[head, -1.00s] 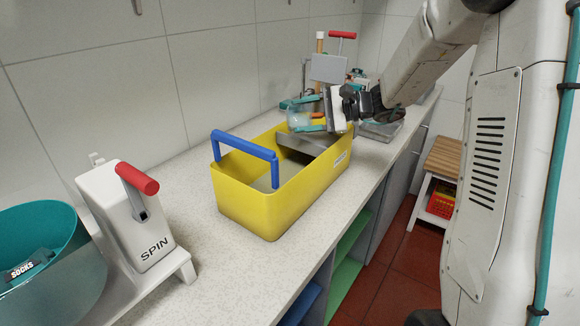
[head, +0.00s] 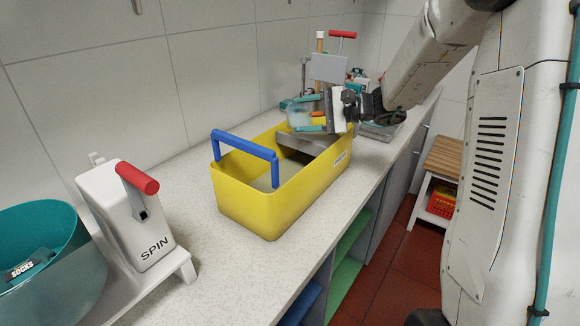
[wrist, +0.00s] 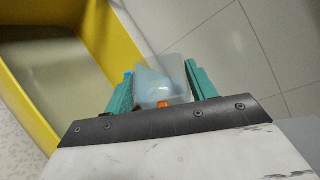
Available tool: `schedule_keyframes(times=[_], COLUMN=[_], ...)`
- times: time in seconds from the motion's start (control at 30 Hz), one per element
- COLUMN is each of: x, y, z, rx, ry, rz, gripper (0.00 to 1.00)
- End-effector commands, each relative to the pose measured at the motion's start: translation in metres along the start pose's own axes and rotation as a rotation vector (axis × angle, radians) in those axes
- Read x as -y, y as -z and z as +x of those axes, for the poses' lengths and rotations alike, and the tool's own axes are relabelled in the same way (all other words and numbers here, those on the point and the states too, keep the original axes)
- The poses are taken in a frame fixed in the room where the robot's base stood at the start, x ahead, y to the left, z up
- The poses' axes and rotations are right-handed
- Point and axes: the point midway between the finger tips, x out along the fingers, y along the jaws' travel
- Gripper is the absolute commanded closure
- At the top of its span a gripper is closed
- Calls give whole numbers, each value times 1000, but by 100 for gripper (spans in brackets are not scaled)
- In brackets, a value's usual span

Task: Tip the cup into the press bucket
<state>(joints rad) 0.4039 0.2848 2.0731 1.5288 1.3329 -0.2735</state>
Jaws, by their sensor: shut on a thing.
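My gripper (head: 304,116) has teal fingers and is shut on a small translucent cup (wrist: 162,84). The cup sits between the fingers (wrist: 157,85) in the wrist view, with a small orange patch at its near edge; its contents are unclear. In the head view the gripper is near the far end of a yellow tub (head: 240,200) with a blue handle. The tub also shows at left in the wrist view (wrist: 112,45), beside the cup. A press with a red handle (head: 342,34) and grey plate stands behind the gripper. I cannot tell which container is the press bucket.
A white SPIN unit (head: 125,220) with a red handle and a teal tub (head: 40,225) stand at front left. The tiled wall is close behind the counter (head: 215,275). A wooden stool (head: 442,160) stands at right. The counter in front of the yellow tub is clear.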

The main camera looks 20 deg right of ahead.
Motion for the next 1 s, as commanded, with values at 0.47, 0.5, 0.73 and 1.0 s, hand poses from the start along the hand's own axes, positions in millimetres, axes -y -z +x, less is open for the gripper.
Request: schedule_keyframes(times=[0.47,0.5,0.73,1.0], x=[0,0,0,0], y=[-2,-2,-3,-4], z=[-1,-1,-1,-1], rx=[0,0,1,1], ry=[21,23,32,43], rz=[-48,-52,-75,-103], gripper=[67,67,67,67])
